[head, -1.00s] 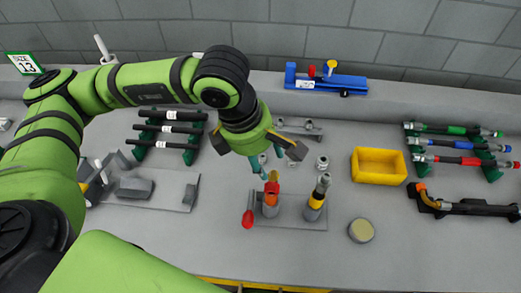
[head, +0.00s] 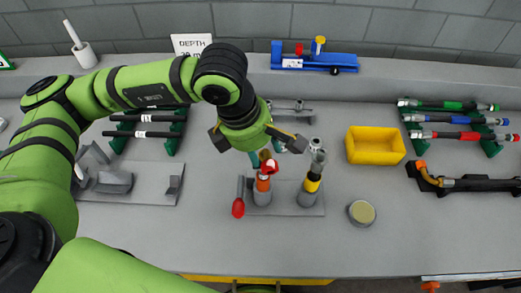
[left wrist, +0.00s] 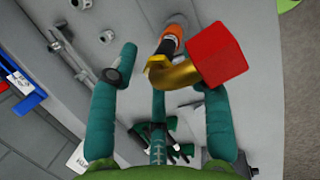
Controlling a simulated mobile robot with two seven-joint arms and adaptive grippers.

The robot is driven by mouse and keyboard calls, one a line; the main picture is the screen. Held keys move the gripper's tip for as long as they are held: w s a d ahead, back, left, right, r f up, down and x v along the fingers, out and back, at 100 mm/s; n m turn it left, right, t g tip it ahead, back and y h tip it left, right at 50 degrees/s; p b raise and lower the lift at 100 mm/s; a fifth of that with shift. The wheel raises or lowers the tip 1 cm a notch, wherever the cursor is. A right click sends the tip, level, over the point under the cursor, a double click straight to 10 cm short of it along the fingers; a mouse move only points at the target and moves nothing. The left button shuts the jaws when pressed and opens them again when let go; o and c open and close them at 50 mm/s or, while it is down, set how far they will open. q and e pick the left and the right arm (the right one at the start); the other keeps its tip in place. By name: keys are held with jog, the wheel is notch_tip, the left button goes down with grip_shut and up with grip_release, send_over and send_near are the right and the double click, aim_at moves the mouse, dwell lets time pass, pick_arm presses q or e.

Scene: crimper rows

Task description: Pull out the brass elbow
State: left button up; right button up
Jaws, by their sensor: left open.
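The brass elbow (left wrist: 178,76) shows in the left wrist view as a bent gold pipe at the end of an orange-banded grey holder (left wrist: 174,40). A red block (left wrist: 217,55) sits against its other end. In the head view the elbow (head: 264,155) is small and partly hidden under my left gripper (head: 256,152). The orange-banded holder (head: 263,190) stands upright on a grey plate, with a red-ended lever (head: 238,208) at its left. In the left wrist view the teal fingers (left wrist: 168,95) are spread around the elbow, apparently not closed on it. My right gripper is not in view.
A yellow-banded holder (head: 311,186) stands close to the right. Beyond are a yellow bin (head: 375,146), a round pad (head: 361,212) and a black tool (head: 470,184). Hose racks stand at both sides. The bench front is clear.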

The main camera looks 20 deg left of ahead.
aim_at(262, 153)
pick_arm(q)
grip_shut()
jog(key=shift+s+d+r+p, duration=0.15)
jog(key=shift+r+p, duration=0.4)
jog(key=shift+r, duration=0.7)
jog(key=shift+s+a+r+p, duration=0.1)
jog(key=shift+r+p, duration=0.4)
jog(key=shift+r, duration=0.75)
